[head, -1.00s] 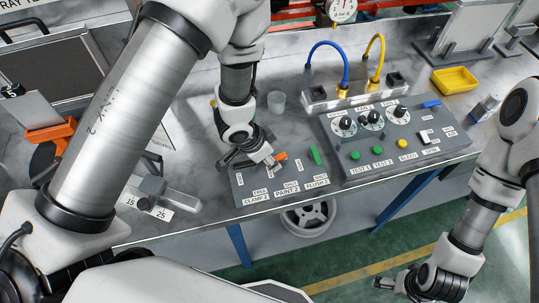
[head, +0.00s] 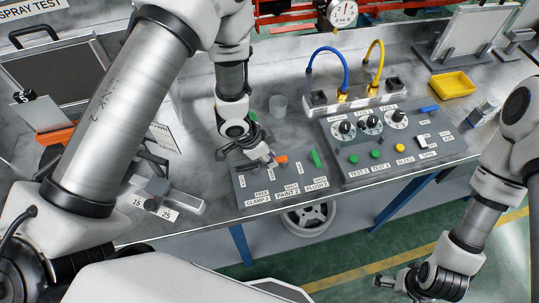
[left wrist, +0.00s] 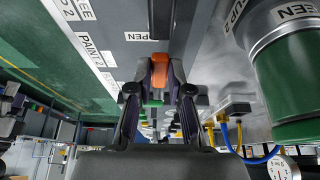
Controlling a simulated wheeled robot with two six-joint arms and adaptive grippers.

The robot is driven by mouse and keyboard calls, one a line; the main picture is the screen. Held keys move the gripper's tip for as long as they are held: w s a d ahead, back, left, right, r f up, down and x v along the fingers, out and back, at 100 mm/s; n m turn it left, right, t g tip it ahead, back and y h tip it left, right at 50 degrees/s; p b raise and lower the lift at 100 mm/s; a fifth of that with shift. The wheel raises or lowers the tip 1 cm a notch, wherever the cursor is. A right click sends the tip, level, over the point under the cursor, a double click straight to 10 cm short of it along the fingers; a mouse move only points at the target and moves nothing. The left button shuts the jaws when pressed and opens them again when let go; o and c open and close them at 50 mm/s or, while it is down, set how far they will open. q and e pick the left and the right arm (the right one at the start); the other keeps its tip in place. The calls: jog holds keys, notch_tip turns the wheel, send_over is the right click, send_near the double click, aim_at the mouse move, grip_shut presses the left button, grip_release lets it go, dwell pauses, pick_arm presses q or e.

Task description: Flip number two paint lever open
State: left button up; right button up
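The paint 2 lever has an orange handle (head: 281,159) and sits on the grey lever panel (head: 242,197) above the label PAINT 2. My left gripper (head: 268,159) is low over this panel, at the left side of the orange handle. In the left wrist view, its two dark fingers (left wrist: 158,82) stand apart with the orange handle (left wrist: 156,73) between them. Whether either finger touches it I cannot tell. A green lever (head: 315,158) stands to the right, above FLUSH 2. My right gripper (head: 384,283) hangs at the lower right, away from the bench; its finger gap is unclear.
A control panel (head: 345,176) with knobs and coloured buttons lies right of the lever panel. Blue (head: 309,68) and yellow (head: 382,60) cables arch behind it. A yellow tray (head: 453,84) is at the back right.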

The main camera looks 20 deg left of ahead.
pick_arm(q)
jog(key=o, duration=0.4)
jog(key=v, duration=1.2)
jog(key=shift+f, duration=0.1)
jog(key=shift+w, duration=0.1)
